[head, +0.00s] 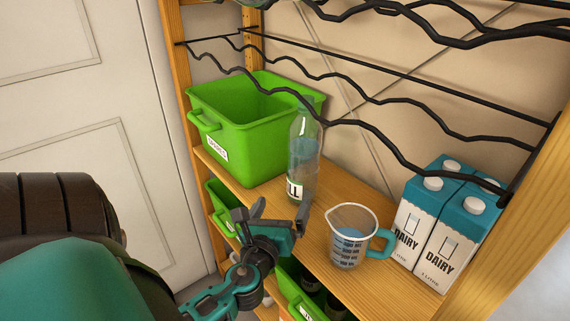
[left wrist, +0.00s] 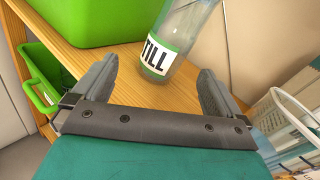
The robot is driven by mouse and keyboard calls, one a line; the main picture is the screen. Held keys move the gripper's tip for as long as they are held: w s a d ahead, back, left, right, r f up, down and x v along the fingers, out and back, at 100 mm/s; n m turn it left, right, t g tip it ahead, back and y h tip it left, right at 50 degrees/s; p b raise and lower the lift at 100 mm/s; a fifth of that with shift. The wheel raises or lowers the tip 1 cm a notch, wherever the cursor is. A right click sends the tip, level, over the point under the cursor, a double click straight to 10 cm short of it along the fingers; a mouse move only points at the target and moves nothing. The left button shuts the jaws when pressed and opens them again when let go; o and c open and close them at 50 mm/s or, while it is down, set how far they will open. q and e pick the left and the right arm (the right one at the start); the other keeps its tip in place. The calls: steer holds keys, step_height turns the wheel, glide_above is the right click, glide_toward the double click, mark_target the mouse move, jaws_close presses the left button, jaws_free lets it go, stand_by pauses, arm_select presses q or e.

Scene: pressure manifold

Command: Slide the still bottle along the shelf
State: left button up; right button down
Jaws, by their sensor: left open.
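The still bottle (head: 304,152) stands upright on the wooden shelf (head: 324,228), just right of the green bin. It is clear, with a white label reading "LL" in the head view and "TILL" in the left wrist view (left wrist: 171,48). My left gripper (head: 279,208) is open and empty at the shelf's front edge, in front of the bottle. In the left wrist view its two fingers (left wrist: 158,90) point towards the bottle, which lies ahead between their lines and apart from them. My right gripper is not in view.
A green bin (head: 240,150) stands left of the bottle. A measuring jug (head: 347,238) with a teal handle and two dairy cartons (head: 434,230) stand to the right. Wavy black wire racks (head: 400,93) hang above. More green bins (head: 222,205) sit below.

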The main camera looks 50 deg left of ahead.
mark_target(305, 175)
arm_select(q)
steer(key=m, duration=0.1)
steer(key=w+m+h, duration=0.1)
steer(key=m, duration=0.1)
steer(key=shift+d+f+t, duration=0.15)
steer(key=shift+d+t, duration=0.05)
steer(key=shift+t, duration=0.2)
steer(key=shift+w+a+m, duration=0.1)
steer(key=shift+w+m, duration=0.2)
steer(key=x, duration=1.2)
steer(key=shift+f+p, duration=0.1)
steer(key=shift+p, duration=0.3)
steer(key=shift+c, duration=0.3)
steer(key=c, duration=1.4)
steer(key=shift+w+d, duration=0.25)
steer(key=shift+w, duration=0.95)
steer(key=shift+w+d, duration=0.2)
steer(key=shift+w, duration=0.95)
steer(key=o, duration=1.5)
steer(key=shift+c, duration=0.2)
